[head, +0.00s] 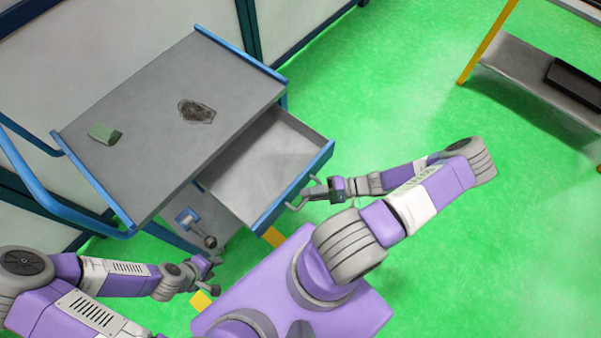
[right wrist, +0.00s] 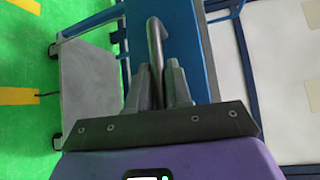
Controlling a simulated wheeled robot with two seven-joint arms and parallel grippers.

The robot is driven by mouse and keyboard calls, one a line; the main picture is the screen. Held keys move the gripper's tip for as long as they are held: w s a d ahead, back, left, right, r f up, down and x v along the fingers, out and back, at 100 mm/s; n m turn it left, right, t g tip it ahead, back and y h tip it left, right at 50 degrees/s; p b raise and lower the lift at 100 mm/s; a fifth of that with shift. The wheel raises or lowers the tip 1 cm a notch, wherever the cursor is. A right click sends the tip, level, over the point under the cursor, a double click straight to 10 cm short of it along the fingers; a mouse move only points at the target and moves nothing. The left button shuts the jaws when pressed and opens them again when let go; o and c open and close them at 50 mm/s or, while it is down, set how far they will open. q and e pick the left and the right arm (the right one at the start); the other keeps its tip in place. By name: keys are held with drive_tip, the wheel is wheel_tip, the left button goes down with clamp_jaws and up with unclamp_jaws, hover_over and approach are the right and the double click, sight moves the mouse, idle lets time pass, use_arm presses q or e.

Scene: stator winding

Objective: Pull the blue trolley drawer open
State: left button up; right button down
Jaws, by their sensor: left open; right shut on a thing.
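The blue trolley (head: 150,150) stands at the left of the head view. Its drawer (head: 268,160) is slid out toward my body, and its grey inside looks empty. My right gripper (head: 308,194) is shut on the drawer handle (right wrist: 155,45), a grey bar at the blue drawer front. In the right wrist view the two fingers (right wrist: 160,82) sit on either side of the bar. My left gripper (head: 212,264) is open and empty, low beside the trolley's lower body, apart from the drawer.
A small green block (head: 104,133) and a dark, rough-looking patch or piece (head: 196,111) are on the trolley top. A blue push rail (head: 45,195) is at its left. A grey shelf with yellow legs (head: 535,75) stands at upper right. Green floor (head: 400,100) lies clear between.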

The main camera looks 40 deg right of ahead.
drive_tip(key=shift+s+d, duration=0.1)
drive_tip(key=shift+s, duration=0.05)
drive_tip(key=c, duration=1.2)
unclamp_jaws()
drive_tip(key=shift+o, duration=0.2)
drive_tip(key=v, duration=0.7)
drive_tip(key=shift+s+d, duration=0.2)
drive_tip(key=shift+s, duration=0.1)
